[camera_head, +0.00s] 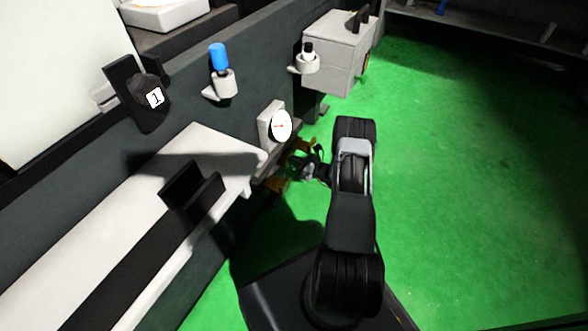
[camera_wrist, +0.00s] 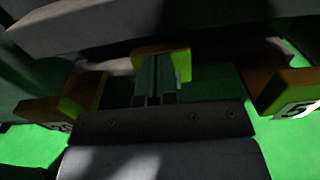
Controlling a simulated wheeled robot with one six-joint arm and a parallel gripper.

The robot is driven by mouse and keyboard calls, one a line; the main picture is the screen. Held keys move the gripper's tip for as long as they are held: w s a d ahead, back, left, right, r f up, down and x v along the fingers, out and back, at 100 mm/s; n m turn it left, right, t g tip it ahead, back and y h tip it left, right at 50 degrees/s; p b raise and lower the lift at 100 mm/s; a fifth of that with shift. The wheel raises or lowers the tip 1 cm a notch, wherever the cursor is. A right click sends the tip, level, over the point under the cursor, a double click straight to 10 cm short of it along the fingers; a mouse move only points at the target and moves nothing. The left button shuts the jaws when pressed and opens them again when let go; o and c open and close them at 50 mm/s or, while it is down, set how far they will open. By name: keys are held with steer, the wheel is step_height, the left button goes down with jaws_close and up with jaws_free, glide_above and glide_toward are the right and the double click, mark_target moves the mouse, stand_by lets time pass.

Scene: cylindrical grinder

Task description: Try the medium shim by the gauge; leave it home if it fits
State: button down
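In the wrist view my gripper (camera_wrist: 156,68) has its two fingers close together, right at the yellow-orange middle shim block (camera_wrist: 184,62). The fingers cover most of its front, so any label and the grip are hidden. A similar block (camera_wrist: 75,102) with a partly readable label is at left, and another block (camera_wrist: 290,90) marked 5 is at right. In the head view the round white dial gauge (camera_head: 281,126) stands on the machine's edge. My gripper (camera_head: 312,167) is just below and right of it, among orange blocks (camera_head: 303,146) by a dark ledge.
A blue-topped holder (camera_head: 219,70), a grey box (camera_head: 336,55) and a black-and-white holder (camera_head: 308,60) stand along the dark wall. A black plate marked 1 (camera_head: 148,97) is at left. A dark channel piece (camera_head: 192,187) sits on the pale bed. Green floor at right is open.

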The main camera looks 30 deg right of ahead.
steer(key=shift+w+r, duration=0.15)
steer(key=shift+w, duration=0.1)
steer(key=p+v, duration=0.2)
steer(key=v, duration=1.2)
steer(key=shift+s+p, duration=0.25)
steer(key=shift+p, duration=0.05)
